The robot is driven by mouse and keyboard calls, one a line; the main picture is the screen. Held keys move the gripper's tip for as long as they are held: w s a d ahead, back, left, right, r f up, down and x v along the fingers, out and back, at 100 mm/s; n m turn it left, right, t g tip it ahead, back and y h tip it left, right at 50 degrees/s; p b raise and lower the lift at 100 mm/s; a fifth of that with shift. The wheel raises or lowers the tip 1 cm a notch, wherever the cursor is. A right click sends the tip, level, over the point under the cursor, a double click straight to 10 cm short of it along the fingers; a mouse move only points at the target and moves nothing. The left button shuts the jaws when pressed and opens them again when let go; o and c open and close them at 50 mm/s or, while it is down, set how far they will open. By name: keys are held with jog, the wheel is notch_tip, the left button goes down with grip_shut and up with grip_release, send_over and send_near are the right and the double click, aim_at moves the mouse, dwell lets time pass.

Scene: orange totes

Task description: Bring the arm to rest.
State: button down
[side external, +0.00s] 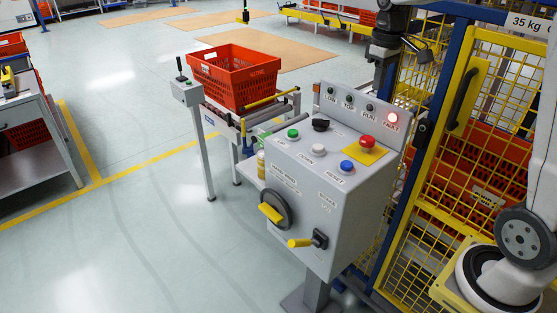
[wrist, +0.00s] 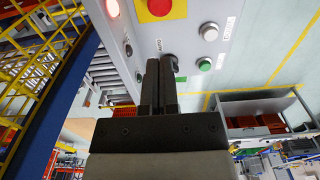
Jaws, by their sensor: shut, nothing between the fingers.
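My gripper (wrist: 161,66) is shut and empty in the wrist view, its two dark fingers side by side in front of the grey control panel (wrist: 145,40). In the side external view my gripper (side external: 380,82) hangs down at the far edge of the control panel (side external: 300,200); its tips are hard to make out behind the upright lamp plate. A black knob (side external: 320,122) is on the panel top; in the wrist view a dark knob shows beside the fingertips. I cannot tell whether the fingers touch anything.
The panel carries a red button on yellow (side external: 367,143), blue, white and green buttons, and a lit red lamp (side external: 393,117). A yellow mesh fence (side external: 470,85) stands at right. An orange tote (side external: 235,80) sits on a roller stand behind.

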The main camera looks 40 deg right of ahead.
jog(key=s+a+f+t, duration=0.1)
jog(key=s+a+f, duration=0.4)
jog(key=a+f, duration=0.3)
jog(key=s+a+f+t, duration=0.1)
jog(key=s+a+f, duration=0.4)
jog(key=a+f, duration=0.3)
jog(key=shift+s+a+f, duration=0.2)
jog(key=shift+s+f, duration=0.2)
jog(key=shift+f, duration=0.15)
dwell(0.4)
